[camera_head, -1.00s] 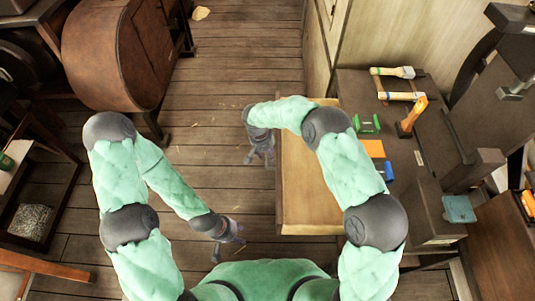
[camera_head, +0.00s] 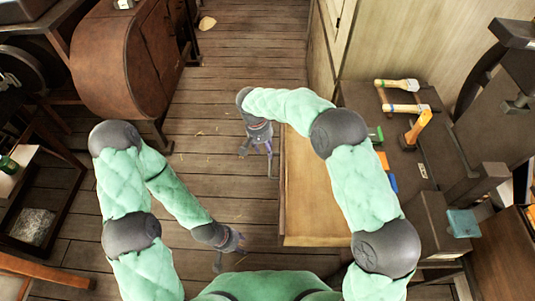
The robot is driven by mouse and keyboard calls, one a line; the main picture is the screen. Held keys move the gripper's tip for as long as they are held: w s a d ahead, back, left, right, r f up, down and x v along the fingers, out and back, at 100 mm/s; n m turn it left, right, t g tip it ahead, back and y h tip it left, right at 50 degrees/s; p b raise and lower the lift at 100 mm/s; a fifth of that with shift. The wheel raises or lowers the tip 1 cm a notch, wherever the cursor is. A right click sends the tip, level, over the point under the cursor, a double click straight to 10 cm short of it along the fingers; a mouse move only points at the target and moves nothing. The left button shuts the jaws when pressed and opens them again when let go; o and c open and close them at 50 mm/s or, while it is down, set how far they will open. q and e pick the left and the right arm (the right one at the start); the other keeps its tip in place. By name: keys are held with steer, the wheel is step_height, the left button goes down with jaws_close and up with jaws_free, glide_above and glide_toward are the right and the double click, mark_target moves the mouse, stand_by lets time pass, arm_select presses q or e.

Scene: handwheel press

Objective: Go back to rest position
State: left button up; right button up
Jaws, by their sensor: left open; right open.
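My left gripper (camera_head: 230,250) is the lower one. It is open and empty, in front of my body over the wooden floor. My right gripper (camera_head: 257,158) is open and empty, its fingers pointing down, just left of the pulled-out wooden drawer (camera_head: 310,205). Its arm comes in from the right and passes above the drawer and the workbench edge. Neither gripper touches any object that I can see.
The dark workbench (camera_head: 365,100) on the right bears several tools, among them an orange-handled hammer (camera_head: 417,128). A round brown cabinet (camera_head: 115,60) is at upper left.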

steer(key=shift+r, duration=0.45)
